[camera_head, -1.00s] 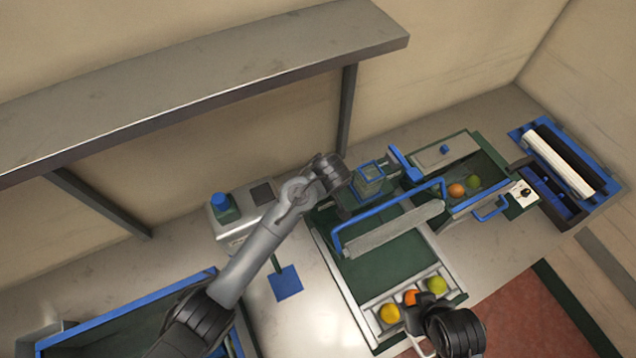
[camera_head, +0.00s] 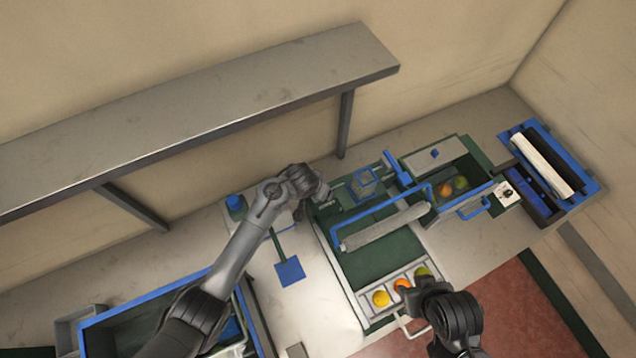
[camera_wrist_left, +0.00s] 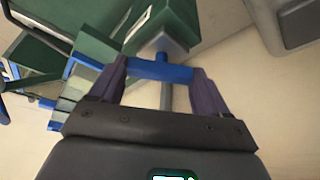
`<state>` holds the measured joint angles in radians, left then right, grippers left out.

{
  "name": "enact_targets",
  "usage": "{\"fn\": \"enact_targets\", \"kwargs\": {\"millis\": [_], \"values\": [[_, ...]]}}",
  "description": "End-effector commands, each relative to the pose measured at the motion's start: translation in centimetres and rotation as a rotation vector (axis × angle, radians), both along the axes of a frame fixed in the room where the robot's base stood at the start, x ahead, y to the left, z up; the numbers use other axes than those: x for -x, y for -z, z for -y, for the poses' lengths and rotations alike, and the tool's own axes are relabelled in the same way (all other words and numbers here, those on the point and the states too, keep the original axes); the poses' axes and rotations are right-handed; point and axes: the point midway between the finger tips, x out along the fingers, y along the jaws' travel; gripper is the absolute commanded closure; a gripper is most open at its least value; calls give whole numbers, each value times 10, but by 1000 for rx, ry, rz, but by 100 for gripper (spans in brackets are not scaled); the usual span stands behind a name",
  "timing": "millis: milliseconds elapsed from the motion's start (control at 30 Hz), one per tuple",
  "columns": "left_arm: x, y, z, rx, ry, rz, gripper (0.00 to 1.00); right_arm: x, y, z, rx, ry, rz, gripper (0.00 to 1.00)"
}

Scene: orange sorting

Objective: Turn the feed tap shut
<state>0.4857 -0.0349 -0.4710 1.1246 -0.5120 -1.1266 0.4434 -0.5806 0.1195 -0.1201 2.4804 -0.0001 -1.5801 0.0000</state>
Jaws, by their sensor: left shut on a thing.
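The feed tap's blue handle (camera_wrist_left: 160,70) lies crosswise between the fingers of my left gripper in the left wrist view, above a grey stem (camera_wrist_left: 167,97). My left gripper (camera_wrist_left: 158,82) is shut on this handle. In the head view my left gripper (camera_head: 316,190) is at the back left corner of the green feed machine (camera_head: 380,258); it hides the tap there. My right gripper (camera_head: 412,290) is low over the front fruit tray, beside the fruit; its fingers are not clear.
A yellow fruit (camera_head: 381,299), an orange one (camera_head: 402,284) and a green one (camera_head: 422,271) lie in the front tray. A blue hoop handle (camera_head: 335,238) spans the machine. A blue-knobbed box (camera_head: 235,203) stands left of it. A grey shelf (camera_head: 220,95) overhangs the back.

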Motion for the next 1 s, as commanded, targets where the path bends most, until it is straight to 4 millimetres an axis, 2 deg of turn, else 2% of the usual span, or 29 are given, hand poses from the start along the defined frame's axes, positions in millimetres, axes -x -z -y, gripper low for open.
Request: {"fn": "enact_targets", "kwargs": {"millis": [33, 200, 500, 733, 1000], "values": [[-1, -5, 0, 0, 45, -1, 54, 0, -9, 0, 0, 0, 0, 57], [-2, -4, -1, 0, 204, 1, 54, 0, -17, 0, 0, 0, 0, 57], [-3, -2, -2, 0, 434, 2, 54, 0, -21, 0, 0, 0, 0, 57], [-3, -1, -2, 0, 541, 2, 54, 0, -20, 0, 0, 0, 0, 57], [-3, -1, -2, -1, 588, 2, 54, 0, -20, 0, 0, 0, 0, 57]]}}
